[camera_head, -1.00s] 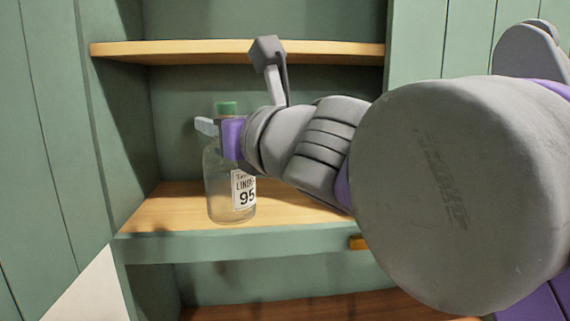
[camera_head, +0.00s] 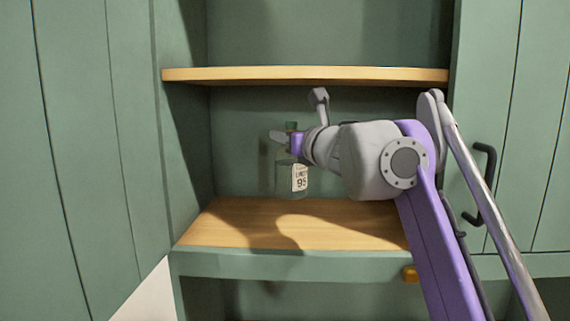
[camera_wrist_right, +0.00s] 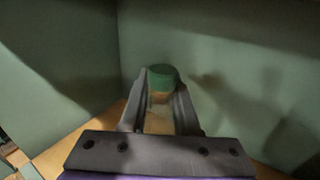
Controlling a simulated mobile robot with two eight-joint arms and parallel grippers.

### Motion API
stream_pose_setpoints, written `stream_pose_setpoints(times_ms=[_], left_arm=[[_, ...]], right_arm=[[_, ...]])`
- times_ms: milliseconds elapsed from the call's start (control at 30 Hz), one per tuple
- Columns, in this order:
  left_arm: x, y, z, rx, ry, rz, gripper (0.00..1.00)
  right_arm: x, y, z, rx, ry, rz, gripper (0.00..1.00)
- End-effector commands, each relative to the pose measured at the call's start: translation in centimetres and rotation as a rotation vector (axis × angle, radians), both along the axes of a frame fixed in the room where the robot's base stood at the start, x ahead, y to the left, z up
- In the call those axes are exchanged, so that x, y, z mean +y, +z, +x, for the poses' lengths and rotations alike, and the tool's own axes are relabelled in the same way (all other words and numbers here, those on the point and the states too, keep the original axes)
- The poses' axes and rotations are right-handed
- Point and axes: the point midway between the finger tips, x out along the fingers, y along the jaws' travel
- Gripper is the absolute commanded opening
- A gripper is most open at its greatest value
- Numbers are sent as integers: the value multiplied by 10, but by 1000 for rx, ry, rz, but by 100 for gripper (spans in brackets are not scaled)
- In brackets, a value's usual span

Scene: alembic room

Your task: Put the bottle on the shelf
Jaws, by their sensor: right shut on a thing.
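The clear bottle (camera_head: 284,180) with a green cap and a white "95" label is upright inside the green cabinet, between two wooden shelves. My right gripper (camera_head: 287,143) is shut on its upper part, just under the cap. In the right wrist view the green cap (camera_wrist_right: 161,78) shows between the two fingers (camera_wrist_right: 160,108). The bottle's base lines up in the picture with the rear edge of the lower shelf (camera_head: 350,225). I cannot tell whether it touches the wood. My left gripper is not in view.
The upper shelf (camera_head: 300,76) runs above my right gripper and arm. The cabinet's left side wall (camera_head: 185,150) is close by. The lower shelf is otherwise bare. A dark door handle (camera_head: 487,185) is at the right, and an orange knob (camera_head: 410,274) is below the shelf.

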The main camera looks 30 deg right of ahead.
Motion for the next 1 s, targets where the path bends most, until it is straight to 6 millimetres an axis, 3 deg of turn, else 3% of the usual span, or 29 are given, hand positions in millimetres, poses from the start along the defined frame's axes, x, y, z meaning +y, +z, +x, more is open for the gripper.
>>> stream_pose_setpoints(times_ms=[33, 267, 500, 933, 967, 1000], left_arm=[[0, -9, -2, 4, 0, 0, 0], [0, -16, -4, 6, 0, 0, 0], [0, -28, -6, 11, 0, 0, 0], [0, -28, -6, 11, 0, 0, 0], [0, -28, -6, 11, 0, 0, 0], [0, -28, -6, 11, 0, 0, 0]], right_arm=[[1, -13, 0, 2, 1, 1, 0], [1, -29, -1, 1, 0, 1, 0], [0, -62, 1, 1, 0, 0, 0], [-1, -66, 2, 0, 0, 0, 0], [-1, -67, 3, 1, 0, 0, 32], [-1, -67, 3, 1, 0, 0, 39]])
